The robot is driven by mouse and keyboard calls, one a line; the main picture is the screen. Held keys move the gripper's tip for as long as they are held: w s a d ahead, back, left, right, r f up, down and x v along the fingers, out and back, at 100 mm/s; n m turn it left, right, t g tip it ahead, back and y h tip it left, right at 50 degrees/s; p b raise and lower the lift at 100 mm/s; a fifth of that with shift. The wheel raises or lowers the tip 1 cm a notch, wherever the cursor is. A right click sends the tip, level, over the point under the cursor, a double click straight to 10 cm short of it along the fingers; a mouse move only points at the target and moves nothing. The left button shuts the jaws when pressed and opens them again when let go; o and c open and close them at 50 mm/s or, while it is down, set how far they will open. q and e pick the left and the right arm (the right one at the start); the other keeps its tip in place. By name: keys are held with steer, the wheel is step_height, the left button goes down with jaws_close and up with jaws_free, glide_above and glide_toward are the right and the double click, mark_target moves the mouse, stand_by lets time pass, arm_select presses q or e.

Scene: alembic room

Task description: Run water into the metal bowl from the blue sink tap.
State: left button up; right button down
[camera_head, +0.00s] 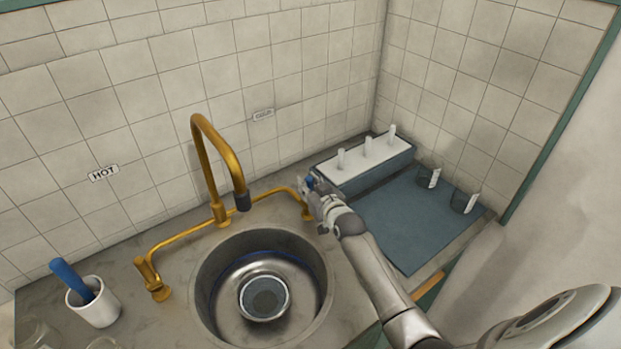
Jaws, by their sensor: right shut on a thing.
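The metal bowl (264,315) appears as a small round shape with a bright rim, low in the round sink (213,268). The brass spout (211,135) arches over the back of the sink, and its dark tip (242,201) hangs above the basin. I see no clear stream of water below it. My right gripper (313,187) is shut at the right end of the brass pipe, on the blue tap (309,182). Only a little blue shows, as the fingers hide most of the tap. My left gripper is out of view.
A brass handle (149,271) stands left of the sink, below the HOT label (103,172). A white cup (94,305) with a blue-handled tool (71,279) stands at left.

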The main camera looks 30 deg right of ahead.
steer(key=shift+w, duration=0.15)
steer(key=c, duration=1.3)
jaws_free()
steer(key=v, duration=1.2)
steer(key=shift+r, duration=0.2)
